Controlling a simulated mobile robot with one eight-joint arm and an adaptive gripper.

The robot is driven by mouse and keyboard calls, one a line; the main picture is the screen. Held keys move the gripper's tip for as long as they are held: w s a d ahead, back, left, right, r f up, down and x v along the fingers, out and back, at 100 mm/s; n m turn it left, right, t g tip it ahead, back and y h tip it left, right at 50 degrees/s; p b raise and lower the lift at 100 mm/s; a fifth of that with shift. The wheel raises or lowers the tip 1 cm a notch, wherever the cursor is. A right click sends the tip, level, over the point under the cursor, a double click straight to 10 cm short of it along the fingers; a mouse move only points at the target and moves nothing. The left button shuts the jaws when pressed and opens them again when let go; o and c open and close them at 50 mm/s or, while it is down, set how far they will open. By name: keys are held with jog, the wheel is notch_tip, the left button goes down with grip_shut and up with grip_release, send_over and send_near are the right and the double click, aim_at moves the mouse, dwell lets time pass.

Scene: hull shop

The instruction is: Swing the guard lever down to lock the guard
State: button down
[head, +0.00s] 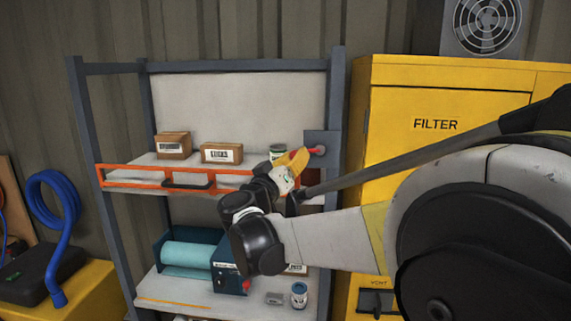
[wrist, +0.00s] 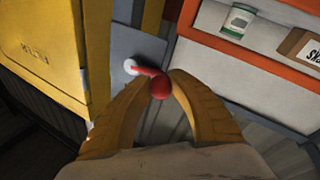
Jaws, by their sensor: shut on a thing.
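The guard lever (head: 312,151) is a short red arm on a grey plate at the right post of the rack. In the wrist view the lever (wrist: 147,71) runs from a pale pivot to a round red knob. My gripper (head: 297,157) has yellow fingers, and in the wrist view my gripper (wrist: 168,82) is shut on the red knob. In the head view the fingers hide most of the knob, and the lever points roughly left from its pivot. The orange guard (head: 135,182) with a dark handle spans the front of the upper shelf.
Two cardboard boxes (head: 221,153) and a green-and-white can (head: 277,152) stand behind the guard. A yellow FILTER cabinet (head: 435,100) stands close on the right. Below are a teal roller machine (head: 190,252) and a small can (head: 299,294).

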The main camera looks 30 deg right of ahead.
jog(key=shift+s+d+f+n+t+y+b, duration=0.3)
jog(key=shift+f+n+t+b, duration=0.6)
jog(key=shift+n, duration=1.2)
jog(key=shift+s+d+f+n+t+y+b, duration=0.25)
jog(key=shift+d+f+n+t+b, duration=0.45)
jog(key=shift+n+b, duration=1.05)
jog(key=shift+s+d+f+n+t+y+b, duration=0.15)
jog(key=shift+f+n+t+y+b, duration=0.55)
jog(key=shift+n, duration=1.75)
jog(key=shift+s+r+t+h, duration=0.1)
jog(key=shift+t+h, duration=0.25)
jog(key=shift+t, duration=0.05)
jog(key=c, duration=1.2)
grip_release()
jog(key=shift+o, duration=0.2)
jog(key=v, duration=1.2)
